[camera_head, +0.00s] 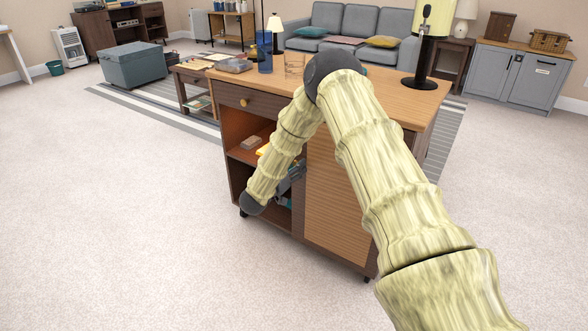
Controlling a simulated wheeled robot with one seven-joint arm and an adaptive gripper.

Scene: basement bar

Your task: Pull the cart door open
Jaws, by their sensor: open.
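The cart (231,93) is a wooden unit on casters in the middle of the head camera view. Its front has an open shelf bay on the left and a slatted light-wood door (336,198) covering the right part. My arm comes from the lower right, bends above the cart top and hangs down in front of the shelf bay. My gripper (291,181) is dark, open and partly hidden behind my arm, near the left edge of the door. I cannot tell whether it touches the door or the shelf contents.
Small items, including a tan block (251,142), lie in the shelf bay. Carpet around the cart's front is clear. A low table (190,76) stands behind left.

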